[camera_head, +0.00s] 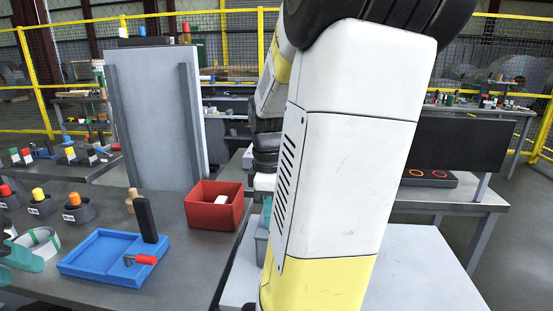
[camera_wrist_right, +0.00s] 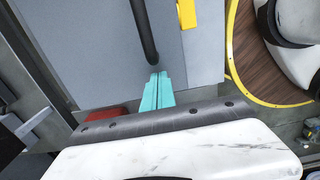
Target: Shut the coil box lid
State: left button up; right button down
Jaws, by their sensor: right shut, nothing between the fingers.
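In the right wrist view, a flat light grey panel (camera_wrist_right: 85,50) with a dark bar handle (camera_wrist_right: 143,28) fills the upper left; it may be the coil box lid, but its tilt is unclear. My right gripper (camera_wrist_right: 157,92) has its teal fingers together, just below the handle's lower end; I cannot tell whether they touch the panel. In the head view, my right arm hides much of the middle. My left gripper (camera_head: 18,257) shows only as teal parts at the left edge, beside a pale ring (camera_head: 38,243); its jaw opening is unclear.
A blue tray (camera_head: 85,262) with a red-handled tool (camera_head: 142,260) and a red bin (camera_head: 214,217) stand on the left bench. An upright grey board (camera_head: 150,110) stands behind them. A pale surface (camera_head: 410,275) right of my arm looks clear.

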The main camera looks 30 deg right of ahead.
jog(key=shift+r, duration=0.1)
jog(key=shift+r, duration=3.4)
